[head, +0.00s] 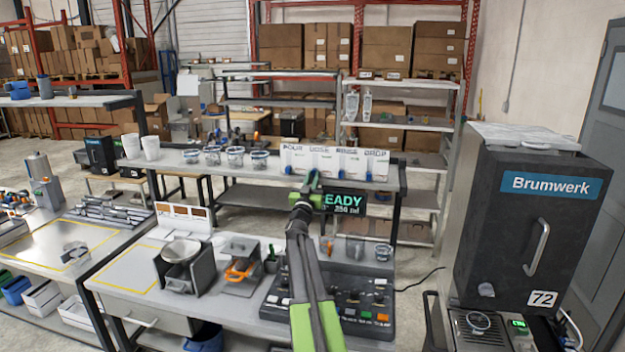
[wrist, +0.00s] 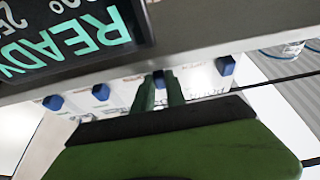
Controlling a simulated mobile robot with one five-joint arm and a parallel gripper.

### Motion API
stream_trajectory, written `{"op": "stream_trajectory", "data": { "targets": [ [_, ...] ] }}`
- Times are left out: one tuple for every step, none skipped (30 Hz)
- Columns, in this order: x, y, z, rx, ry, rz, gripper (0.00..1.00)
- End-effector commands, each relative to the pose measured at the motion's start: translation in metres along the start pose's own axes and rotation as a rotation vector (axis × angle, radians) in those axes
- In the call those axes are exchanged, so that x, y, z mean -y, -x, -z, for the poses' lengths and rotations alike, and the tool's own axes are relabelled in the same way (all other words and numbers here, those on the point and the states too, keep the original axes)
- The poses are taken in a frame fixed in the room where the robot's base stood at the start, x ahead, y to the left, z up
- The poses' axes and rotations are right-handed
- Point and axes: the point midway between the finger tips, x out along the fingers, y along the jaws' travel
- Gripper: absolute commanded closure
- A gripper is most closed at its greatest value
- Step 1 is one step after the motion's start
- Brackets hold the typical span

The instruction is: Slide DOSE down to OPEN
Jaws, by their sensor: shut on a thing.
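The white panel (head: 327,160) at the back of the bench carries several labels, among them POUR, DOSE and DROP. Blue sliders sit below the labels. My gripper (head: 312,182) reaches up to the panel under the DOSE label (head: 319,149). In the wrist view, which is turned over, my gripper (wrist: 160,95) has its two green fingers on either side of one blue slider, the DOSE slider (wrist: 158,76), and is shut on it. This slider looks roughly in line with its neighbours. The fingers partly hide it; I cannot read an OPEN mark.
A dark display (head: 345,202) reading READY is close to my gripper, on its right. Clear cups (head: 235,156) stand left of the panel. A dark control box (head: 350,300) is below my arm. A Brumwerk machine (head: 530,220) stands at the right.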

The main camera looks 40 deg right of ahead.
Motion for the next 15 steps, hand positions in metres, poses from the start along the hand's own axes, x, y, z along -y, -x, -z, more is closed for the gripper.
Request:
{"op": "stream_trajectory", "data": {
  "targets": [
    [-0.0001, 0.0005, 0.0000, 0.002, -0.002, 0.001, 1.00],
    [-0.0001, 0.0002, 0.0007, 0.003, -0.002, 0.001, 1.00],
    [-0.0001, 0.0002, 0.0009, 0.003, -0.002, 0.001, 1.00],
    [-0.0001, 0.0002, 0.0009, 0.003, -0.002, 0.001, 1.00],
    [-0.0001, 0.0001, 0.0009, 0.003, -0.002, 0.001, 1.00],
    [-0.0001, 0.0001, 0.0009, 0.003, -0.002, 0.001, 1.00],
    [-0.0001, 0.0001, 0.0009, 0.003, -0.002, 0.001, 0.83],
    [-0.0001, 0.0000, 0.0010, 0.003, -0.002, 0.001, 0.79],
    [-0.0001, 0.0000, 0.0010, 0.003, -0.002, 0.001, 0.74],
    [-0.0001, 0.0000, 0.0010, 0.003, -0.002, 0.001, 0.70],
    [-0.0001, 0.0000, 0.0011, 0.003, -0.002, 0.001, 0.66],
    [-0.0001, -0.0001, 0.0011, 0.002, -0.002, 0.001, 0.62],
    [-0.0001, -0.0001, 0.0011, 0.002, -0.002, 0.001, 0.62],
    [-0.0001, -0.0001, 0.0011, 0.002, -0.002, 0.001, 0.62],
    [0.0005, -0.0002, 0.0011, 0.002, -0.002, 0.002, 0.62]
  ]
}}
